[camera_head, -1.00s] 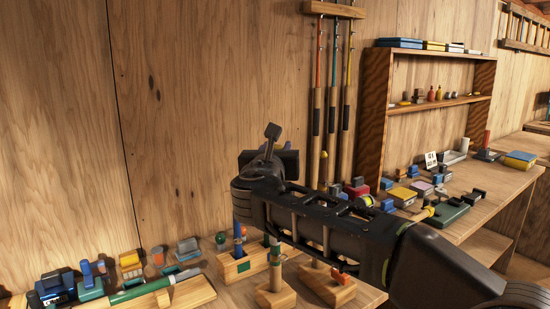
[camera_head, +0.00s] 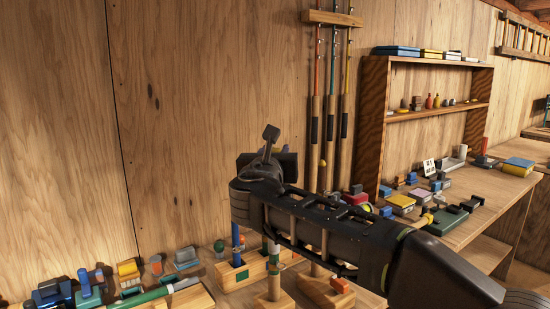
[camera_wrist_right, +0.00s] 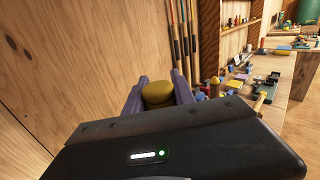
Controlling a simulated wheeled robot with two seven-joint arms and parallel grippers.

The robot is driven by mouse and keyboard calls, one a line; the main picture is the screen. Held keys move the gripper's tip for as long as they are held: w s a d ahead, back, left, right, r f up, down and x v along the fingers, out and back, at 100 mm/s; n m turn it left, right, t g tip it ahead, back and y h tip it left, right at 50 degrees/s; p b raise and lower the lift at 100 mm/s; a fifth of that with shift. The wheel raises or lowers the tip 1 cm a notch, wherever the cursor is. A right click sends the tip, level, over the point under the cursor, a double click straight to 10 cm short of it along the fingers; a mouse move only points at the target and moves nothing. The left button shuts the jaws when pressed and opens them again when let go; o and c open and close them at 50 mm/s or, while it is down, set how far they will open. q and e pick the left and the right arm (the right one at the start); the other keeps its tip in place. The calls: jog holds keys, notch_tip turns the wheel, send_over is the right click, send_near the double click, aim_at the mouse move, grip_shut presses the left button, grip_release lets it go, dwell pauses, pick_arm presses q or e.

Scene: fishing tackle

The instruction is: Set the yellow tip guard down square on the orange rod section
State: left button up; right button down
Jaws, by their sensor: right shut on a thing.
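My right gripper (camera_wrist_right: 158,96) is shut on the yellow tip guard (camera_wrist_right: 158,92), which sits between its two purple-grey fingers in the right wrist view. In the head view my black right arm hides most of the hand; a small yellow spot (camera_head: 322,163) above the arm, in front of the racked rods, appears to be the guard. A wooden stand (camera_head: 322,293) with an orange block (camera_head: 340,285) on its base is below the arm; its upright post (camera_head: 325,240) is partly covered. I cannot tell which part is the orange rod section. My left gripper is out of view.
A second wooden stand (camera_head: 272,300) and a wooden block (camera_head: 232,277) with a green mark stand to the left. Tall rods (camera_head: 316,100) lean in a wall rack behind. Small boxes crowd the bench at right. A wooden shelf (camera_head: 374,130) stands behind them.

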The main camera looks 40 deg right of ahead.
pick_arm(q)
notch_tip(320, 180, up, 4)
jog(key=p, duration=0.4)
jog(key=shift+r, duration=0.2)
pick_arm(e)
notch_tip(320, 180, up, 17)
jog(key=shift+f, duration=0.15)
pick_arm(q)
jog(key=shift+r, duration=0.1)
